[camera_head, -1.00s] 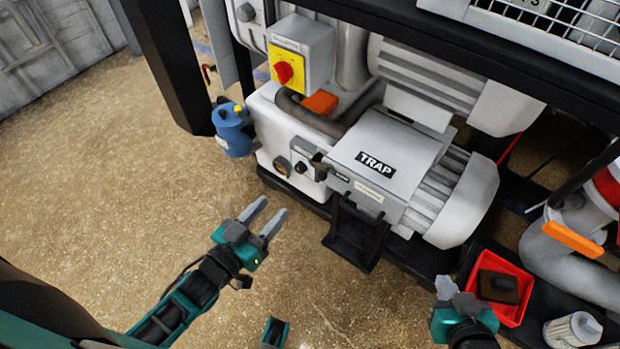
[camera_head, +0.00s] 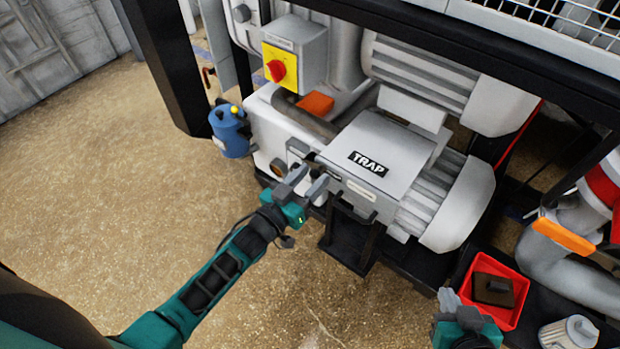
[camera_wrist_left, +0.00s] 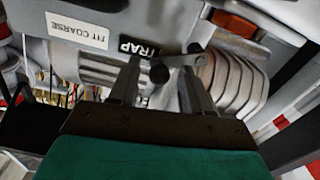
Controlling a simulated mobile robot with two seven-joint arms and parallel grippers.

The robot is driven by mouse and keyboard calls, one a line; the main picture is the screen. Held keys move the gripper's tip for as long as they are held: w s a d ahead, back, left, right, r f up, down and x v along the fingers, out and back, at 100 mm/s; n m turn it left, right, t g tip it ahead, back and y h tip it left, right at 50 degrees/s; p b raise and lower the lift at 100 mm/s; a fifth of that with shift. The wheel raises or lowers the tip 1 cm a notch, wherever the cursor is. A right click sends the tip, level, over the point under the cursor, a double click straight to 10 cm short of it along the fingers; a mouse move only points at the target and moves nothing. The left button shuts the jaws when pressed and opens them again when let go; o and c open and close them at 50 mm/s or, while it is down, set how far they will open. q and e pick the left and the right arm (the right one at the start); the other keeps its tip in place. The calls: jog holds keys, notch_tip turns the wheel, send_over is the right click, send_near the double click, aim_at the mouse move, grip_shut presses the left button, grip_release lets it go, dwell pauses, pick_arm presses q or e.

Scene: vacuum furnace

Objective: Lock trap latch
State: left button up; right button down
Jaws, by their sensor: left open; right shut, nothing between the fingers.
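The white trap box (camera_head: 395,143) bears a black TRAP label. A latch with a grey lever (camera_wrist_left: 182,60) and a dark round knob (camera_wrist_left: 159,73) shows in the left wrist view. In the head view my gripper largely hides the latch. My left gripper (camera_head: 305,180) is open at the box's front left corner. In the left wrist view its fingers (camera_wrist_left: 161,64) stand on either side of the knob; I cannot tell whether they touch it. My right gripper (camera_head: 450,299) is shut and empty at the lower right, beside the red tray.
The red tray (camera_head: 519,316) holds a dark block (camera_head: 494,289). A white cylinder (camera_head: 569,332) and a pipe with an orange handle (camera_head: 563,235) are at the right. A blue canister (camera_head: 231,133) stands left of the pump. A black step (camera_head: 347,240) juts out below the trap. Floor at left is clear.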

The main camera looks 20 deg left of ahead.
pick_arm(q)
jog(key=shift+w, duration=0.1)
jog(key=shift+c, duration=0.4)
grip_shut()
jog(key=shift+d+f, duration=0.1)
